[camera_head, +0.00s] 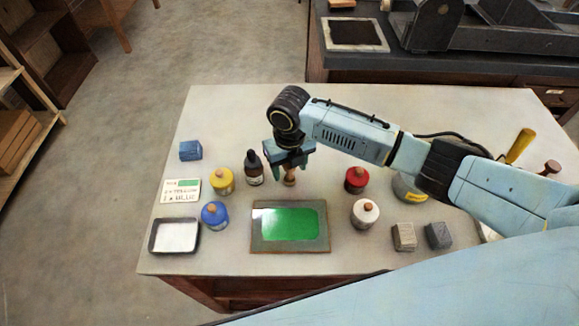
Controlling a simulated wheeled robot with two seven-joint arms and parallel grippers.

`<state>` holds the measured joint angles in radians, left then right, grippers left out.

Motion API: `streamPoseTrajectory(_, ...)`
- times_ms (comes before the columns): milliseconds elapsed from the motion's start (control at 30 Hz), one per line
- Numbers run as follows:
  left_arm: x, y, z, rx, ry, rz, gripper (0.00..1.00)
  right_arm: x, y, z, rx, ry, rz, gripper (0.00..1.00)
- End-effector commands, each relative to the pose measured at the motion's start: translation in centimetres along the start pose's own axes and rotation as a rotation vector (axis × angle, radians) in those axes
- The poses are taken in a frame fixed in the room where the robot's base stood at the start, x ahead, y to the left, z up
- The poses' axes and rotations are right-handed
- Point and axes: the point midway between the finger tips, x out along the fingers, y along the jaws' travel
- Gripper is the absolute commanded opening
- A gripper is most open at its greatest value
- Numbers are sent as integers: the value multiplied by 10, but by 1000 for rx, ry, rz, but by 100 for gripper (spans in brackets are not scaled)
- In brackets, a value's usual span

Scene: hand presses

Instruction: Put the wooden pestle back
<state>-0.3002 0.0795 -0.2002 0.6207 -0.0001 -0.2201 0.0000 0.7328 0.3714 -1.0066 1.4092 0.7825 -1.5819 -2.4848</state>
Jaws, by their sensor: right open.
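A small tan wooden piece (289,179), which looks like the wooden pestle, stands upright on the table just behind the green-inked slab (261,239). My right gripper (290,166) is open and points down directly over it. The fingers hide its upper part, and I cannot tell whether they touch it. My left gripper is not in view.
A dark dropper bottle (254,170) stands close left of the gripper. Yellow (222,183), blue (214,217), red (356,181) and white (364,215) knobbed jars flank the slab. A white tray (175,238) and grey blocks (404,238) lie nearer.

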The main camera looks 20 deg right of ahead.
Motion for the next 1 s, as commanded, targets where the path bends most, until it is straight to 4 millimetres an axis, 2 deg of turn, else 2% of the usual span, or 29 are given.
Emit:
streamPoseTrajectory(300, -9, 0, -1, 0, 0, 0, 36, -68, -1, 2, -1, -6, 0, 55)
streamPoseTrajectory(500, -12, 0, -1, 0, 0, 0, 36, -101, 0, 1, 0, -3, 2, 55)
streamPoseTrajectory(700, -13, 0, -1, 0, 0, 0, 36, -113, 0, 0, 1, 0, 1, 55)
streamPoseTrajectory(1000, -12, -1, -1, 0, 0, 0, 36, -114, 0, 0, 1, 0, 1, 55)
